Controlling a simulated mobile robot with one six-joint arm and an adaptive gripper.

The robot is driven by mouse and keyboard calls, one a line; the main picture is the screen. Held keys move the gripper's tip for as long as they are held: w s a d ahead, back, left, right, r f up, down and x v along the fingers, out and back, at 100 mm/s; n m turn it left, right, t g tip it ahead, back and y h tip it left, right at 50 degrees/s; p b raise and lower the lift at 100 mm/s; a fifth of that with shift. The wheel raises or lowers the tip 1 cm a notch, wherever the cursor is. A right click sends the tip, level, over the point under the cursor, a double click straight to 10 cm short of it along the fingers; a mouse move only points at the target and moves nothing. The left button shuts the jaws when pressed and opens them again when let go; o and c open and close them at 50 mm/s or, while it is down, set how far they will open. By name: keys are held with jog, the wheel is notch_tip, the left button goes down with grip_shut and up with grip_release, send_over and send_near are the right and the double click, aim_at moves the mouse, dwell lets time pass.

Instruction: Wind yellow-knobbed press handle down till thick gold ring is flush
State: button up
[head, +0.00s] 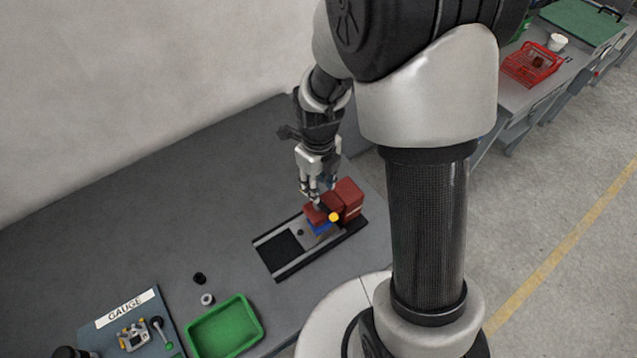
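The press (349,195) is a red block assembly with a blue part (321,229) at its lower front. It stands at the right end of a dark base with light rails (292,243). The yellow knob (334,217) shows on its near side. My gripper (313,199) points down at the press, just above and left of the yellow knob. Its fingertips overlap the red top in the picture; I cannot tell whether they touch the handle or whether they are open. The handle's arm is too small to make out clearly. I cannot make out the thick gold ring.
A green tray (259,325) lies at the table's front edge. A small black part (199,278) and a pale ring (207,300) lie near it. A GAUGE board (101,340) is at lower left. A red basket (506,67) is on a far bench. Table left of the press is clear.

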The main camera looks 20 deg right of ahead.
jog(key=n, duration=0.6)
jog(key=shift+f, duration=0.2)
jog(key=n, duration=0.2)
jog(key=n+b, duration=0.1)
jog(key=n, duration=0.2)
jog(key=shift+f+n, duration=0.2)
jog(key=shift+n, duration=0.1)
jog(key=n, duration=0.5)
jog(key=shift+f+n, duration=0.15)
jog(key=shift+n, duration=0.15)
jog(key=n, duration=0.5)
jog(key=shift+f+n+b, duration=0.15)
jog(key=shift+n+b, duration=0.25)
jog(key=n, duration=0.5)
jog(key=shift+f, duration=0.15)
jog(key=n, duration=0.7)
jog(key=shift+f+b, duration=0.15)
jog(key=shift+b, duration=0.25)
jog(key=shift+f+b, duration=0.6)
jog(key=shift+f, duration=0.15)
jog(key=shift+f+b, duration=0.3)
jog(key=shift+f, duration=0.1)
